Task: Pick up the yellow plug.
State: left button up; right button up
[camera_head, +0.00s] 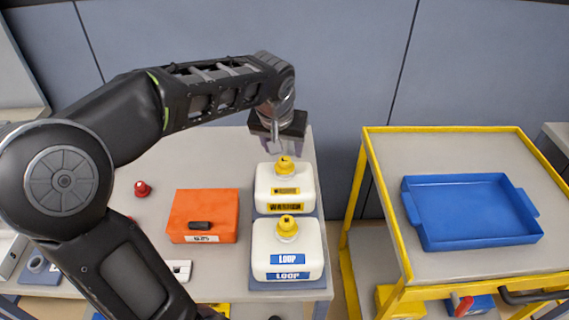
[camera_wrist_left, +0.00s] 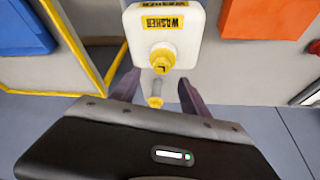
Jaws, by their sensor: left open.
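A small yellow plug (camera_wrist_left: 155,101) with a pale stem shows in the left wrist view, beyond the washer jug near the table's far edge. I cannot tell exactly what it rests on. My left gripper (camera_head: 274,149) points down behind the washer jug. In the left wrist view its open fingers (camera_wrist_left: 158,80) stand on either side of the plug, with a gap on both sides. In the head view I cannot make out the plug; the gripper and jug are in front of that spot. The white washer jug (camera_head: 268,190) has a yellow cap (camera_head: 285,165).
A second white jug (camera_head: 270,245) marked LOOP stands in front. An orange box (camera_head: 206,212) and a red knob (camera_head: 142,189) lie to the left. A yellow-framed cart (camera_head: 460,264) with a blue tray (camera_head: 470,212) stands right, across a gap.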

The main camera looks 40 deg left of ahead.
aim_at(285, 160)
pick_arm(q)
jog(key=shift+f, duration=0.6)
jog(key=p+x, duration=0.1)
jog(key=x, duration=0.3)
jog(key=shift+f, duration=0.1)
grip_shut()
dwell(0.7)
